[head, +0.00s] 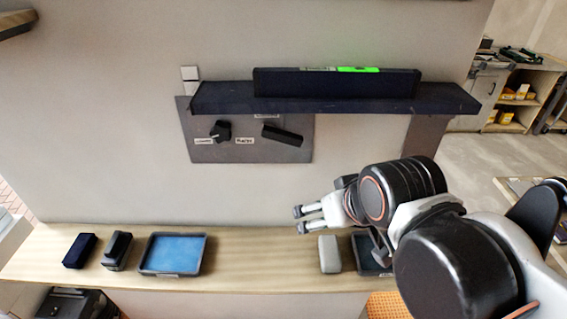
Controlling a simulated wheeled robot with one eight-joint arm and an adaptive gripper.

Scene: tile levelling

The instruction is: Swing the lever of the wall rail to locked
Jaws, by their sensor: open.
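The wall rail (215,98) is a long dark bar on the wall. A grey plate (255,152) sits below its left part. On the plate are a round black knob (221,131) and a black bar-shaped lever (282,135), which tilts slightly down to the right. Small white labels are beside the knob, too small to read surely. My gripper (300,219) is open and empty, pointing left, below and to the right of the lever and apart from it.
A dark level with a lit green strip (358,69) stands on the rail. On the wooden counter (240,252) are a blue-lined tray (174,254), two dark blocks (80,250) (117,251) and a light grey block (329,254) below my gripper. The wall below the plate is clear.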

